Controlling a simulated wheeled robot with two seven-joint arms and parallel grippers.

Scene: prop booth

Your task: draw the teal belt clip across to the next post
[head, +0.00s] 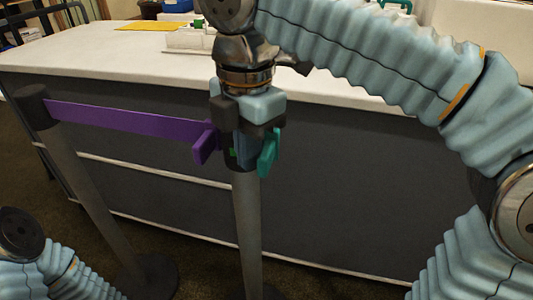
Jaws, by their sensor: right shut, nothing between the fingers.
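The teal belt clip (268,153) sits at the right side of the middle post (246,225), near its top. My right gripper (241,140) points down right at the post's head, just left of the teal clip. It is shut with nothing between its fingers, and the clip is beside it, not held. The gripper hides most of the post's head. No teal belt is seen drawn out. My left gripper is out of view; only part of that arm shows at the lower left.
A purple belt (125,119) runs from the left post (75,180) to a purple clip (205,143) at the middle post. Behind stands a dark counter (370,190) with a white top (85,58) bearing several items. No other post shows to the right.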

